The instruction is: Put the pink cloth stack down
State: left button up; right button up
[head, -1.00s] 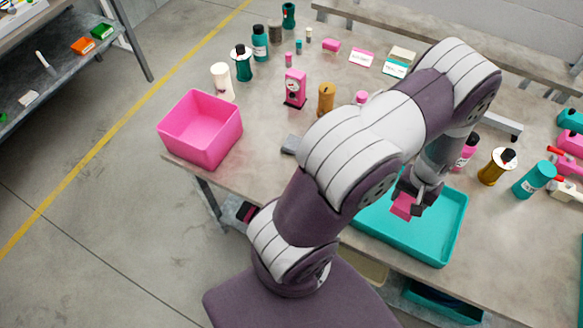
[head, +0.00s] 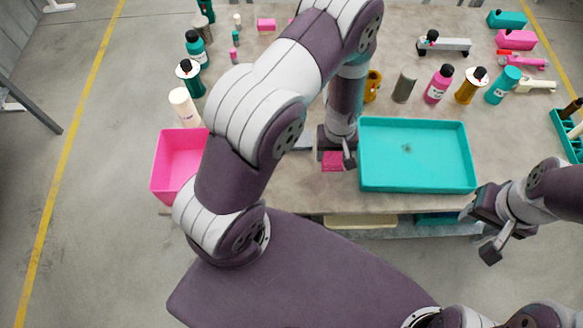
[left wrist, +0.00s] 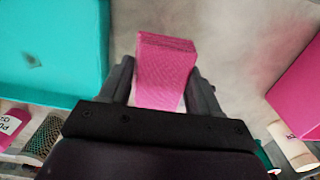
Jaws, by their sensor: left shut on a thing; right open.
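The pink cloth stack (head: 333,161) is in the jaws of my left gripper (head: 336,152), just left of the teal tray in the head view. In the left wrist view the pink cloth stack (left wrist: 166,70) sits between both fingers of my left gripper (left wrist: 163,88), its far end sticking out past them. It is at or close above the table; I cannot tell whether it touches. My right gripper (head: 485,232) is open and empty, off the table's front edge at the right.
The teal tray (head: 367,183) lies on the table, with a small dark mark on its floor. A pink bin (head: 172,170) stands at the left edge. Bottles, including a pink one (head: 438,84), stand behind the tray. Bare table (head: 290,185) lies between bin and tray.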

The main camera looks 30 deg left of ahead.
pick_arm(q)
jog(key=s+a+f, duration=0.1)
jog(key=s+a, duration=0.1)
jog(key=b, duration=0.2)
send_over(299, 177)
notch_tip(299, 177, down, 4)
jog(key=shift+s+a+r, duration=0.1)
jog(key=shift+a, duration=0.05)
jog(key=f, duration=0.4)
jog(key=shift+d, duration=0.3)
jog(key=shift+a, duration=0.2)
jog(key=shift+f, duration=0.1)
jog(key=o, duration=1)
jog(key=shift+d, duration=0.1)
pick_arm(e)
jog(key=shift+s+a+f, duration=0.15)
jog(key=shift+a+f, duration=0.2)
jog(key=shift+f, duration=0.2)
